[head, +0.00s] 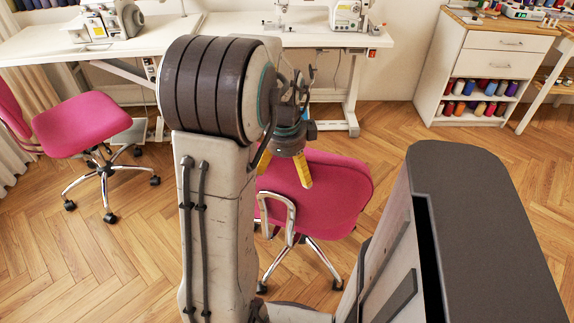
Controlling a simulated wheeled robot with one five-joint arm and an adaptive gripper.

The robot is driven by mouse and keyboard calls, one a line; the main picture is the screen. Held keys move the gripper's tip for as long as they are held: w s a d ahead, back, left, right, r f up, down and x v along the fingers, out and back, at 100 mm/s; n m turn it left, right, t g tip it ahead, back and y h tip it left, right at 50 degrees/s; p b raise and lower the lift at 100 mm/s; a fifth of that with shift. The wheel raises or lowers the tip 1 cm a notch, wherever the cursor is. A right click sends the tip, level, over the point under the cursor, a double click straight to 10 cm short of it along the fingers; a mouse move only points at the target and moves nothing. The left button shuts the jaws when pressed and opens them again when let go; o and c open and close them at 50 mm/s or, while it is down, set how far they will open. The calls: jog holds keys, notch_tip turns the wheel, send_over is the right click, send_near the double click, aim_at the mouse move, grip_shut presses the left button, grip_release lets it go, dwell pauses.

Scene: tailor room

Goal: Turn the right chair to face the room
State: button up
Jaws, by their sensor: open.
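The right chair has a pink cushion (340,190), a chrome bracket (278,208) on its near side and a chrome base with castors. It stands on the floor in the middle of the head view. My arm hides its left part, so I cannot tell clearly which way it faces. My gripper (284,174) has yellow fingers and points down over the left part of the cushion. It is open, with nothing seen between the fingers. I cannot tell whether it touches the chair.
A second pink chair (80,125) stands at the left. White sewing tables (225,45) with machines run along the back. A white drawer cabinet (480,62) with thread spools is at the back right. Herringbone floor is clear at the lower left and between the right chair and the cabinet.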

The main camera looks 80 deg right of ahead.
jog(key=shift+r, duration=0.1)
jog(key=r, duration=0.4)
jog(key=a+r, duration=0.1)
jog(key=r, duration=0.6)
jog(key=shift+a+r, duration=0.35)
jog(key=shift+c, duration=0.2)
